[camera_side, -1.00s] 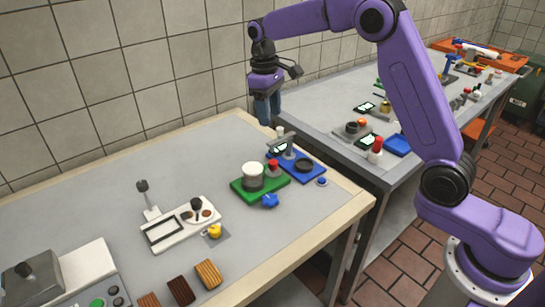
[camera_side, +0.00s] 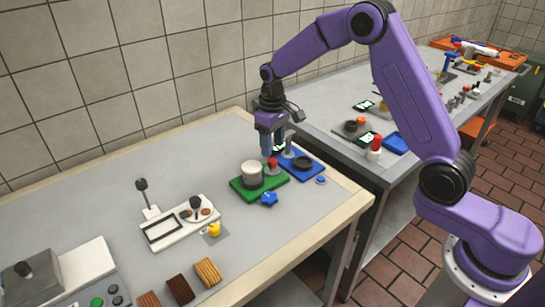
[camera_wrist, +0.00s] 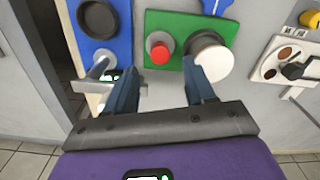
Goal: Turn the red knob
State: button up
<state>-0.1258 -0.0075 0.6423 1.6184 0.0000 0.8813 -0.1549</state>
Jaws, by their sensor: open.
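The red knob (camera_side: 272,163) stands on the green base (camera_side: 240,188), beside a white-topped round container (camera_side: 251,172). The red knob also shows in the wrist view (camera_wrist: 160,52), between the two fingers and beyond their tips. My gripper (camera_side: 272,153) points down just above and behind the knob in the side view. In the wrist view my gripper (camera_wrist: 160,85) is open, with nothing between its fingers. Its right finger lies close to the white-topped container (camera_wrist: 210,58); I cannot tell if they touch.
A blue base (camera_side: 313,173) with a dark round dish (camera_side: 303,163) and a grey post stands to the right. A blue knob-like piece (camera_side: 269,199) lies in front. A white tray (camera_side: 180,230) and a yellow piece (camera_side: 214,230) are to the left. The back left tabletop is clear.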

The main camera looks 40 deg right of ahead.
aim_at(272, 160)
jog(key=shift+f, duration=2.65)
grip_shut()
